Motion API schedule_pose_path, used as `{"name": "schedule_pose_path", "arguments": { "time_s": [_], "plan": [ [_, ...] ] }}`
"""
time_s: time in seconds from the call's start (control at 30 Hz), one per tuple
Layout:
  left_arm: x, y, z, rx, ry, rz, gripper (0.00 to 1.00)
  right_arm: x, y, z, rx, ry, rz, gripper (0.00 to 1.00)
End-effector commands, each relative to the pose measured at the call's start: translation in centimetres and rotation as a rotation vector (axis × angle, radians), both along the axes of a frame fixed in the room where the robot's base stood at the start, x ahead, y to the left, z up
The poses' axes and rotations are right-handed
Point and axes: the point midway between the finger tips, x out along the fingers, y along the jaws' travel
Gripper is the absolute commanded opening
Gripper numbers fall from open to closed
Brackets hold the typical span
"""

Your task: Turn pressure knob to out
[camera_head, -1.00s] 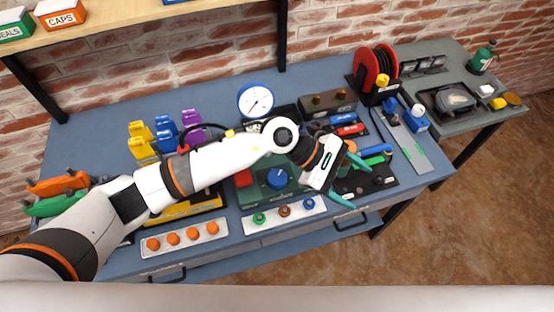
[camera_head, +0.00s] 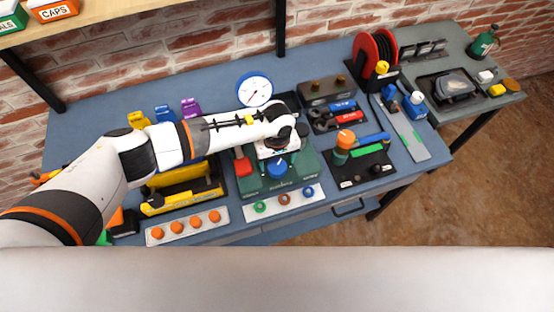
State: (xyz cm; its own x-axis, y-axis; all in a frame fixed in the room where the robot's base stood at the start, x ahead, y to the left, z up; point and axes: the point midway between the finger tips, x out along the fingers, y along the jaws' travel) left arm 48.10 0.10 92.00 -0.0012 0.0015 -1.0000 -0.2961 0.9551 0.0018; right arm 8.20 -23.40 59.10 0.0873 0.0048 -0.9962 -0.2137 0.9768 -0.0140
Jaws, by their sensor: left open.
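The blue knob (camera_head: 277,169) sits on the front of a dark green unit (camera_head: 303,176) on the blue workbench. I take it for the pressure knob; its label is too small to read. A round white gauge with a blue rim (camera_head: 255,90) stands behind the unit. My arm and wrist cover the back of the unit. My right gripper is not in view.
A yellow unit (camera_head: 184,192) and a strip of orange knobs (camera_head: 187,227) are left. A black tray (camera_head: 361,173) with tools is right.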

Motion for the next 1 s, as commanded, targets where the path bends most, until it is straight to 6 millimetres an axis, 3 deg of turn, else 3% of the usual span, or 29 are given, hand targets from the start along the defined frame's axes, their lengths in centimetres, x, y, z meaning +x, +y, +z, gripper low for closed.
{"name": "schedule_pose_path", "arguments": {
  "time_s": [0.2, 0.5, 0.57, 0.8, 1.0],
  "plan": [
    [0.0, 0.0, -2.0, 0.000, 0.001, 0.001, 0.73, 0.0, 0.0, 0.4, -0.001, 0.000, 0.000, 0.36],
    [0.0, 0.0, -2.3, -0.002, -0.001, 0.001, 0.73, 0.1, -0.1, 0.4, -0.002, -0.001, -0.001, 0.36],
    [0.0, 0.0, -2.3, -0.002, -0.001, 0.001, 0.67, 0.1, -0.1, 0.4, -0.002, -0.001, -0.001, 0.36],
    [0.0, 0.0, -2.3, -0.002, -0.001, 0.001, 0.28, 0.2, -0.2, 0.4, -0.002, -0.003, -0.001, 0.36],
    [0.0, -0.1, -2.3, -0.002, -0.001, 0.013, 0.28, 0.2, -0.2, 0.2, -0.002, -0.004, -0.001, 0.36]
  ]
}}
